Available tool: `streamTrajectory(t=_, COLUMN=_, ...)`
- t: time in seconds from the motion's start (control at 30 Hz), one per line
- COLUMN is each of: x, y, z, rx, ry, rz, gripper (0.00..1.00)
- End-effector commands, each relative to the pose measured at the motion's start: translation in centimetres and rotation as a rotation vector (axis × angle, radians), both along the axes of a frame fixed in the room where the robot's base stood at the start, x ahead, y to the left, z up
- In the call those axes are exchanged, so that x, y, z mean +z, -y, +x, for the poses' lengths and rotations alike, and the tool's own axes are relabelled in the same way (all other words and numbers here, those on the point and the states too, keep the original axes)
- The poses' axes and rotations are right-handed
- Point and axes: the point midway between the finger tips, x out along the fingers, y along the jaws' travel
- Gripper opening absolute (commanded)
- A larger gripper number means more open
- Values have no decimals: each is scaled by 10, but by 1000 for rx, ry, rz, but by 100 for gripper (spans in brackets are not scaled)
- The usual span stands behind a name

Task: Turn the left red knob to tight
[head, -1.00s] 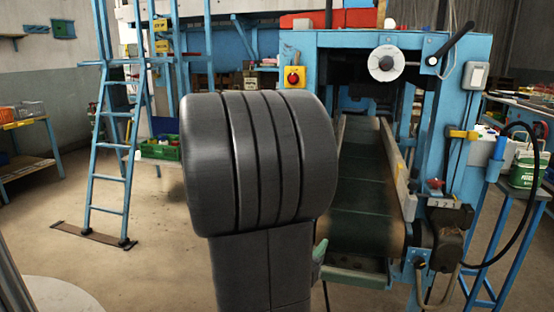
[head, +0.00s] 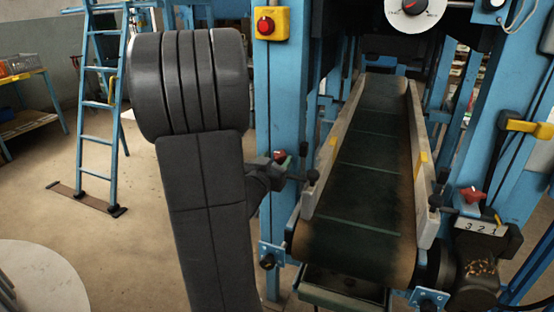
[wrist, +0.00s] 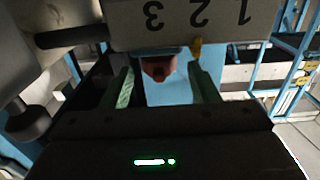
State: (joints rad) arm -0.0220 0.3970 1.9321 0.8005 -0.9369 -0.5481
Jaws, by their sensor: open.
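The left red knob (head: 279,155) shows small beside the left side of the conveyor, partly hidden by my arm. In the wrist view the red knob (wrist: 158,67) sits in the gap between the two greenish fingers, under a grey plate (wrist: 190,22) with upside-down numbers 1, 2 and 3. A yellow pointer (wrist: 196,47) stands at the plate's edge, near the 2. My gripper (wrist: 164,88) is open, with visible space on both sides of the knob. In the head view my arm hides most of the gripper.
The conveyor belt (head: 372,165) runs between pale side rails in a blue frame. A right red knob (head: 471,194) sits by another number plate (head: 480,227). A yellow box with a red button (head: 265,26) is on the left post. A blue ladder (head: 97,110) stands left on open floor.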

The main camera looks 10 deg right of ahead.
Motion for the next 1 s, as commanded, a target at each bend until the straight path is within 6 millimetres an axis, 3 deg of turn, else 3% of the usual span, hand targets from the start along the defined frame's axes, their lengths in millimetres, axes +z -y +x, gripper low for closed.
streamTrajectory(t=0.2, x=0, y=9, z=13, rx=0, ry=0, rz=0, gripper=55)
streamTrajectory(t=0.47, x=0, y=9, z=14, rx=1, ry=0, rz=0, gripper=55)
streamTrajectory(t=0.7, x=0, y=9, z=14, rx=1, ry=0, rz=0, gripper=11)
streamTrajectory(t=1.0, x=1, y=8, z=15, rx=-27, ry=0, rz=1, gripper=11)
